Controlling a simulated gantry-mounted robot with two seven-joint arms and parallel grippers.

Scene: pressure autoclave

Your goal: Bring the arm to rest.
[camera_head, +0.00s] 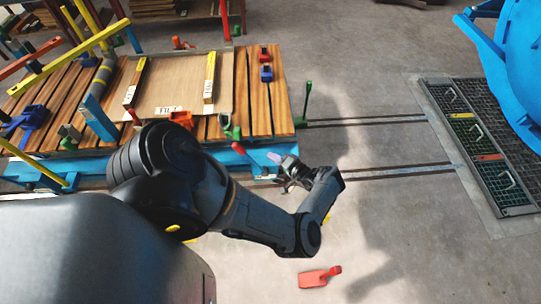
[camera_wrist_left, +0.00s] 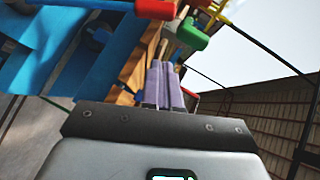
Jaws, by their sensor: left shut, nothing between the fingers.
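My left arm reaches in from the lower left in the head view and bends back at the elbow. Its gripper (camera_head: 277,160) is beside the right front end of the wooden-slatted cart, over or close to the blue frame; the gap between them cannot be judged. In the left wrist view the two purple fingers (camera_wrist_left: 163,75) are together with nothing between them. Red and green handles show beyond the fingertips in that view. My right gripper is not in view.
The slatted cart (camera_head: 262,105) carries a board, yellow bars and coloured clamps. Rails (camera_head: 400,170) run right to a floor grate (camera_head: 480,140) beside a large blue vessel (camera_head: 520,60). A red clamp (camera_head: 318,277) lies on the floor. The floor right of my arm is otherwise open.

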